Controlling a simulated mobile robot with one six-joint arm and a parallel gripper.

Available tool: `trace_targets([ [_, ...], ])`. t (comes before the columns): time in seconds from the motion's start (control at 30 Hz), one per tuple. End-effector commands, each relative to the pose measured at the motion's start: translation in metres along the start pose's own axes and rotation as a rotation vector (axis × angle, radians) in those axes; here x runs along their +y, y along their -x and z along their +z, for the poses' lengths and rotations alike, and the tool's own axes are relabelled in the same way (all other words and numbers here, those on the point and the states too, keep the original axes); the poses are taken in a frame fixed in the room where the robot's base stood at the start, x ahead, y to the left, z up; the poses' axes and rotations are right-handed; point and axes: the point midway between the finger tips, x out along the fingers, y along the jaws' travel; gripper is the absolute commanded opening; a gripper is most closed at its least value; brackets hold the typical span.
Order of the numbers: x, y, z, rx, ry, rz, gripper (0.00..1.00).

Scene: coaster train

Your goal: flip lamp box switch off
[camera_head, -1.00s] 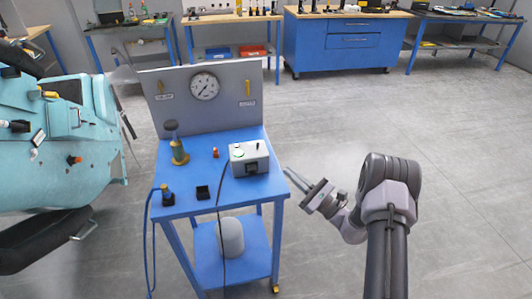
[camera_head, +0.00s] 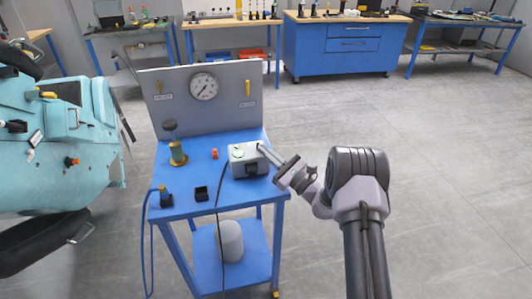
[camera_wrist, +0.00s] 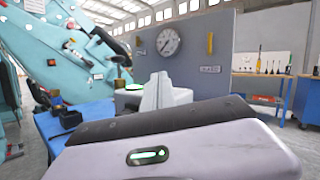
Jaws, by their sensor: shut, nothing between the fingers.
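The green glow (camera_wrist: 133,87) shows left of the fingers. I cannot make out the switch.
The blue cart (camera_head: 180,205) has a grey back panel (camera_head: 222,112) with a gauge (camera_head: 203,86). A brass fitting (camera_head: 178,154) and small dark parts stand left of the box. A teal machine (camera_head: 75,145) is at the left. The floor to the right is clear.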

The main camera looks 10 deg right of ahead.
Motion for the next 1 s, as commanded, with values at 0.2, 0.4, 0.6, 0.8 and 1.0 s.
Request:
trace_targets([
  [0.2, -0.002, -0.002, 0.005, 0.03, -0.019, 0.0, 0.0],
  [0.4, -0.002, -0.002, 0.004, 0.058, -0.038, 0.0, 0.0],
  [0.6, -0.003, -0.004, 0.006, 0.09, -0.06, -0.001, 0.0],
  [0.8, -0.005, -0.007, 0.012, 0.163, -0.109, -0.001, 0.0],
  [1.0, -0.008, -0.011, 0.019, 0.29, -0.193, 0.0, 0.0],
])
